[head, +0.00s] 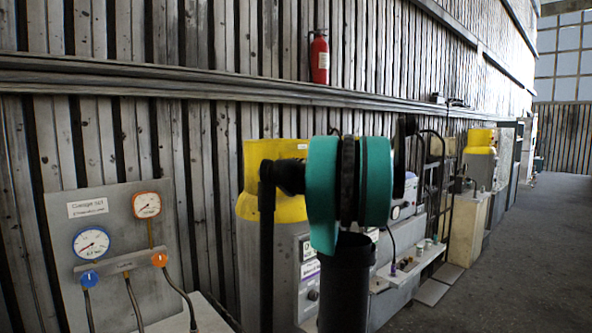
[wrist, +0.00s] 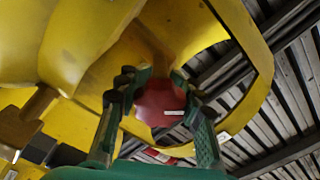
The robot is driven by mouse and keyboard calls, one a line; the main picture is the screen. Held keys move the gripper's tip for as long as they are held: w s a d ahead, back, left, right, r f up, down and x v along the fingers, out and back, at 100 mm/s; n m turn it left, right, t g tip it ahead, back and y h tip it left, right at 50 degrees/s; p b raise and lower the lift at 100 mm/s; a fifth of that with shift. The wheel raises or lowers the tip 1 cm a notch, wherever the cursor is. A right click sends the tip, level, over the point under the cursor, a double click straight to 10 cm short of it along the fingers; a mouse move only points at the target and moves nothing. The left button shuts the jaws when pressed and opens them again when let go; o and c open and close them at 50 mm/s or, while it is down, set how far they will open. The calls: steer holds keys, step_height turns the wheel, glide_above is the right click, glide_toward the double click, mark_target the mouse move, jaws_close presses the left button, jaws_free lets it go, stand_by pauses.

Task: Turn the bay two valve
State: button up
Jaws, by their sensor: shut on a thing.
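A round red valve knob (wrist: 160,103) shows in the wrist view, set in an opening of a yellow housing (wrist: 88,40). My gripper (wrist: 164,88) has one dark green finger on each side of the knob and is shut on it. In the head view the yellow housing (head: 262,160) sits on a grey cabinet, partly behind my teal and black arm. The knob and my gripper are hidden in the head view. I cannot read any bay number on the housing.
A grey gauge panel (head: 118,250) with blue and orange knobs and hoses stands at left. A red fire extinguisher (head: 319,57) hangs on the plank wall. Another yellow housing (head: 481,141) stands farther along. The floor (head: 510,260) at right is clear.

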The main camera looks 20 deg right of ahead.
steer(key=m, duration=0.4)
steer(key=shift+m, duration=2.2)
steer(key=o, duration=1.3)
steer(key=v, duration=1.2)
steer(key=shift+r, duration=0.1)
